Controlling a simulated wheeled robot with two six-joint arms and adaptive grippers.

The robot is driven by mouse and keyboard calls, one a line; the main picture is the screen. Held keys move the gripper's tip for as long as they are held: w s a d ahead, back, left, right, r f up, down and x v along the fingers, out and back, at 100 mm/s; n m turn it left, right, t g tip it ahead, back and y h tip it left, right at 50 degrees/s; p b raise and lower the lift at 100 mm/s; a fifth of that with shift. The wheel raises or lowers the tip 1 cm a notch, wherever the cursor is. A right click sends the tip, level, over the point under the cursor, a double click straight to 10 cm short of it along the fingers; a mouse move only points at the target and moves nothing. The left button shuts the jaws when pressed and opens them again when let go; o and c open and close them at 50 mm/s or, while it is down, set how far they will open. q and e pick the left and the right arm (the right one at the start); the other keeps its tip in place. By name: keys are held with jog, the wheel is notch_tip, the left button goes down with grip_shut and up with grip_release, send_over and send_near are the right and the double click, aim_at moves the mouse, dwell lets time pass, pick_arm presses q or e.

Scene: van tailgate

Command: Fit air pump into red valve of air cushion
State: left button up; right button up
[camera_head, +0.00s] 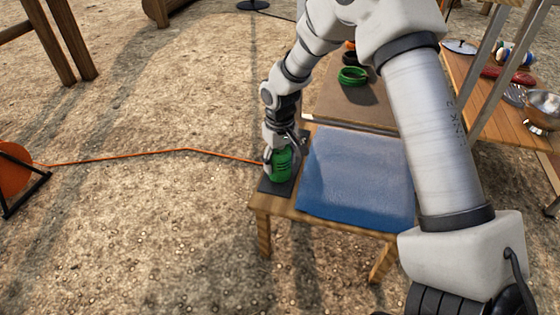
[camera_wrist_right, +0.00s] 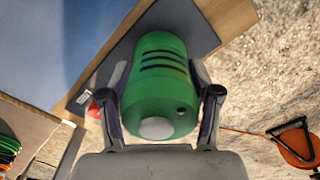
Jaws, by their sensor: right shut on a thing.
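The green air pump (camera_head: 283,160) is at the left end of the small wooden table, over a dark mat (camera_head: 272,186). My right gripper (camera_head: 280,150) is shut on it. In the right wrist view the pump (camera_wrist_right: 162,85) sits between both fingers, with dark slots in its side. I cannot tell whether it touches the mat. The blue air cushion (camera_head: 355,175) lies flat just right of the pump. A small red part (camera_wrist_right: 95,107), perhaps the red valve, shows partly behind the left finger in the right wrist view. My left gripper is out of view.
An orange cord (camera_head: 190,150) runs over the ground from an orange reel (camera_head: 15,172) at left to the pump's side of the table. A green ring-shaped item (camera_head: 353,76) lies behind the cushion. A wooden table (camera_head: 500,95) with bowls stands at right.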

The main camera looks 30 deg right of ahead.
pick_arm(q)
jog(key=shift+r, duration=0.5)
pick_arm(e)
jog(key=shift+f, duration=0.15)
jog(key=o, duration=1.5)
notch_tip(320, 180, up, 12)
jog(key=shift+f, duration=0.1)
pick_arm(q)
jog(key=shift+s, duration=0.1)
pick_arm(e)
jog(key=shift+s, duration=0.1)
